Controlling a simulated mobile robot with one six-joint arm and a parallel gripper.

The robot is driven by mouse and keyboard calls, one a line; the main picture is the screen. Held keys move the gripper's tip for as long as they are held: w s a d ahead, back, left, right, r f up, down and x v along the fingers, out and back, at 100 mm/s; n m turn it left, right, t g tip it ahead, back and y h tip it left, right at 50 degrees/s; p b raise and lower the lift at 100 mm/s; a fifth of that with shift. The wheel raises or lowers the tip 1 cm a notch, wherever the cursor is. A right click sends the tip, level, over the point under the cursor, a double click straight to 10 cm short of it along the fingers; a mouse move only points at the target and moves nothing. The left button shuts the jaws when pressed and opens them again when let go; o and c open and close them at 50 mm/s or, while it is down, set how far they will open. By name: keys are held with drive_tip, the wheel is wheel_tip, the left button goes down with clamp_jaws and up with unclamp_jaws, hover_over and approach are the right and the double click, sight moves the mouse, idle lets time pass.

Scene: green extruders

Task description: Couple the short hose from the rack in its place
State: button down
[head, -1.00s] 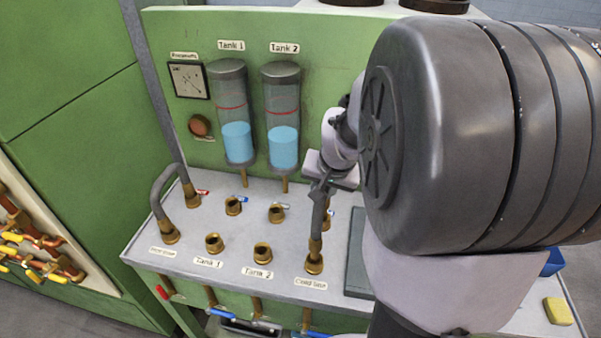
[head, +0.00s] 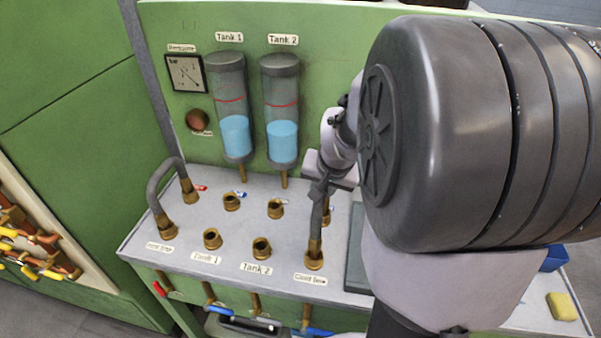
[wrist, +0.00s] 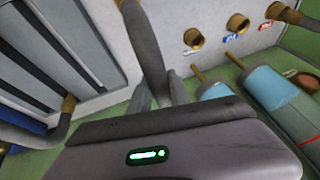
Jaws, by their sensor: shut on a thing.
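My gripper (head: 320,188) is shut on a grey hose (head: 316,218). The hose hangs near upright, and its brass lower end meets the front right port (head: 314,260). I cannot tell whether it is fully seated. In the wrist view the fingers (wrist: 158,98) close around the hose (wrist: 148,55). A brass fitting (head: 327,215) shows behind the hose; in the wrist view a brass fitting with grey hose (wrist: 68,105) lies left. Whether that is the held hose's other end is unclear. My arm hides the area to the right.
A bent grey hose (head: 155,190) joins two ports at the left. Several open brass ports (head: 212,239) stand on the grey bench top. Two tanks (head: 282,115) rise behind. A yellow sponge (head: 561,306) lies at the right. Valve handles (head: 310,333) project below the front edge.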

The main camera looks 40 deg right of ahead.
drive_tip(key=shift+f+b, duration=0.75)
drive_tip(key=shift+f, duration=0.05)
drive_tip(key=c, duration=1.1)
unclamp_jaws()
drive_tip(key=p+v, duration=0.6)
drive_tip(key=v, duration=1.1)
drive_tip(key=s+a+f+n+y+b, duration=0.1)
drive_tip(key=s+a+f+n+b, duration=0.1)
drive_tip(key=a, duration=0.6)
drive_tip(key=s+a+f+n+y+b, duration=0.1)
drive_tip(key=a+f+b, duration=0.3)
drive_tip(key=a, duration=0.4)
drive_tip(key=s+a+f+n+t+y+b, duration=0.1)
drive_tip(key=s+a+f+n+y+b, duration=0.1)
drive_tip(key=a, duration=0.6)
drive_tip(key=shift+s+a+f+n+b, duration=0.15)
drive_tip(key=shift+s+f+n+b, duration=0.2)
drive_tip(key=shift+f, duration=0.2)
drive_tip(key=shift+s+a+f+n+b, duration=0.15)
drive_tip(key=shift+s+f+b, duration=0.15)
drive_tip(key=shift+f+b, duration=0.15)
drive_tip(key=shift+d, duration=0.1)
